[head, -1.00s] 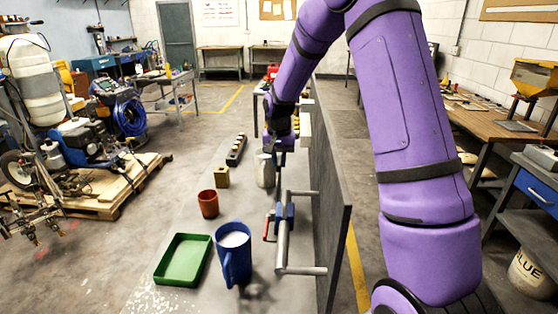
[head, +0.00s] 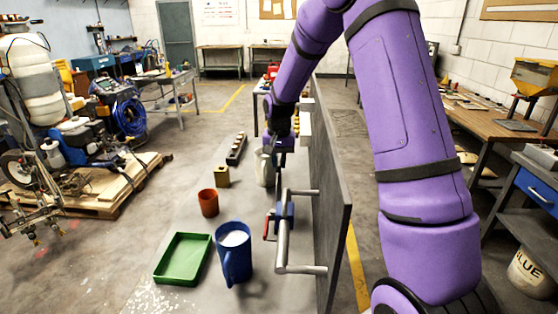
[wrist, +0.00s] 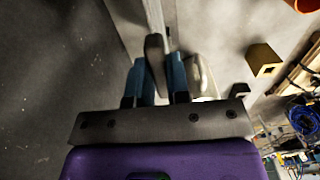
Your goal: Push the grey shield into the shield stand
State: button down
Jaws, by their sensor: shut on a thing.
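My gripper (wrist: 156,82) shows in the wrist view with its two blue fingers shut on a narrow dark grey piece (wrist: 154,52), which looks like the grey shield, seen nearly edge-on. In the head view my gripper (head: 279,147) is low over the far part of the table, close to the upright grey panel, and its own arm mostly hides the held piece. A pale rounded object (head: 263,169) stands beside the gripper, on its left; it also shows in the wrist view (wrist: 200,74). I cannot clearly make out the shield stand, or whether the shield touches it.
The upright panel (head: 332,190) bounds the table on the right. A tubular frame (head: 283,248) with a blue clamp stands nearer. A blue mug (head: 235,262), green tray (head: 181,261), orange cup (head: 208,203), yellowish box (head: 221,177) and dark rack (head: 237,149) stand to the left.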

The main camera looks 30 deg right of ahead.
aim_at(279, 173)
jog(key=shift+f, duration=2.5)
dwell(1.4)
jog(key=c, duration=0.7)
grip_release()
jog(key=shift+r, duration=0.15)
jog(key=shift+r, duration=3.35)
